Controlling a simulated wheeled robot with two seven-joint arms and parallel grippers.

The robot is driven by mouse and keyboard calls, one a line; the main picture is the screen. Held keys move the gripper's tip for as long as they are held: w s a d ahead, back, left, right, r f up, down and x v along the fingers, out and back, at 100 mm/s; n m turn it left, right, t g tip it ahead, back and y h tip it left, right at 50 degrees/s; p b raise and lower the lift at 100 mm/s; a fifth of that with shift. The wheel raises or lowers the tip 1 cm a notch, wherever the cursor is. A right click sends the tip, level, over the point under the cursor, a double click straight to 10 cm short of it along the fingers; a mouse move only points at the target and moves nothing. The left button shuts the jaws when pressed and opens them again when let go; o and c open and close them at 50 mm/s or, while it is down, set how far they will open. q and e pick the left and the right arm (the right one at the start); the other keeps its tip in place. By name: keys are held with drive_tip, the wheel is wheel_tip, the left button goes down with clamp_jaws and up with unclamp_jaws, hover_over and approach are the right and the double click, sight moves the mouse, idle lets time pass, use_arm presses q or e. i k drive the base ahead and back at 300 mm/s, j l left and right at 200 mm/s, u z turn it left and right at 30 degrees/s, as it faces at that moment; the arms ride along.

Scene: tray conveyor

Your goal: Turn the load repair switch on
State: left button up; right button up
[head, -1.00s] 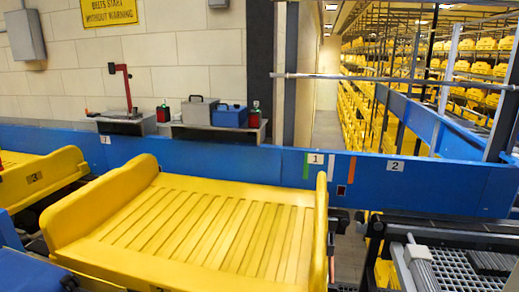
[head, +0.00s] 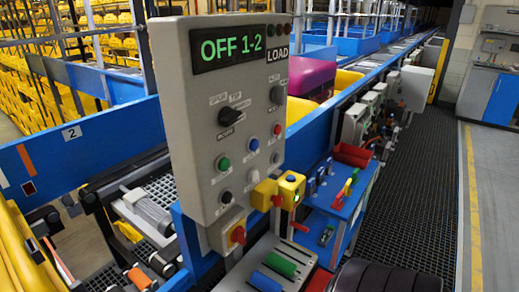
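A grey control panel (head: 215,125) stands upright, angled, left of centre in the head view. Its display (head: 228,48) reads "OFF 1-2" in green, with a "LOAD" label (head: 277,53) beside it. A black rotary switch (head: 229,116) points up to the right. A grey knob (head: 277,94) sits right of it. Below are a green button (head: 223,163), a blue button (head: 253,145), a red button (head: 277,129) and smaller knobs. The labels are too small to read surely, so I cannot tell which control is load repair. Neither gripper is in view.
A blue tool bench (head: 330,205) stands further right. The dark grated walkway (head: 415,190) looks clear. The blue conveyor side (head: 80,140) runs left.

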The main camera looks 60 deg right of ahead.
sight(238, 235)
drive_tip(key=z, duration=1.4)
